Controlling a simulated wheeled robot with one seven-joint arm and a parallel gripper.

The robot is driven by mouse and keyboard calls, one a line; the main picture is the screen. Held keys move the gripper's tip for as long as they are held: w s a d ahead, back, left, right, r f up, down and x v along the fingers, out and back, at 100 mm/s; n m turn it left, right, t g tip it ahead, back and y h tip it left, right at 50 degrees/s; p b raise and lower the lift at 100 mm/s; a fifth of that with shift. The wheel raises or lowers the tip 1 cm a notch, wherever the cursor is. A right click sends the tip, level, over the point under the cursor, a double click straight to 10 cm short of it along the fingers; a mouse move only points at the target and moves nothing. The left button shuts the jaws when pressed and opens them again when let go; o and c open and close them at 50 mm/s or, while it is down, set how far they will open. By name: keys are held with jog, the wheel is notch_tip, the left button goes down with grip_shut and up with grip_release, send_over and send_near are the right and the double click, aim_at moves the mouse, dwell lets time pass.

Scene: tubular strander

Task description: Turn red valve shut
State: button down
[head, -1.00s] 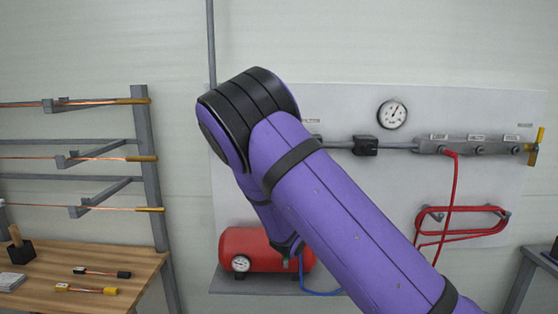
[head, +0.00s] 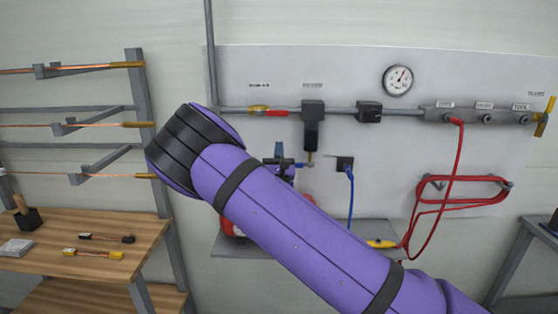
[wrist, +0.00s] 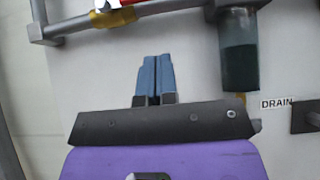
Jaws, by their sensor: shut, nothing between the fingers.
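The red valve is on the grey wall pipe, with a brass body (head: 258,109) and a red lever handle (head: 275,113) lying along the pipe to its right. In the wrist view the brass body (wrist: 113,18) and part of the red handle (wrist: 136,2) show at the top, cut by the frame edge. My gripper (head: 279,149) is below the handle in the head view. Its blue fingers (wrist: 157,60) are closed together with nothing between them, pointing up toward the pipe. They appear apart from the valve.
A dark filter bowl (wrist: 239,50) hangs from the pipe right of my fingers, above a DRAIN label (wrist: 278,104). A black outlet (head: 345,163) with a blue hose is to the right. A red tank (head: 229,228) is mostly behind my arm.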

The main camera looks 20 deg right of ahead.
aim_at(271, 113)
jog(key=shift+w+d+r, duration=0.15)
jog(key=shift+w+r, duration=0.25)
jog(key=shift+r, duration=0.7)
jog(key=shift+w+d+r, duration=0.15)
jog(key=shift+w+r, duration=0.3)
jog(key=shift+r, duration=0.7)
jog(key=shift+w+d+r, duration=0.15)
jog(key=shift+w+r, duration=0.25)
jog(key=shift+r, duration=0.7)
jog(key=shift+r, duration=0.15)
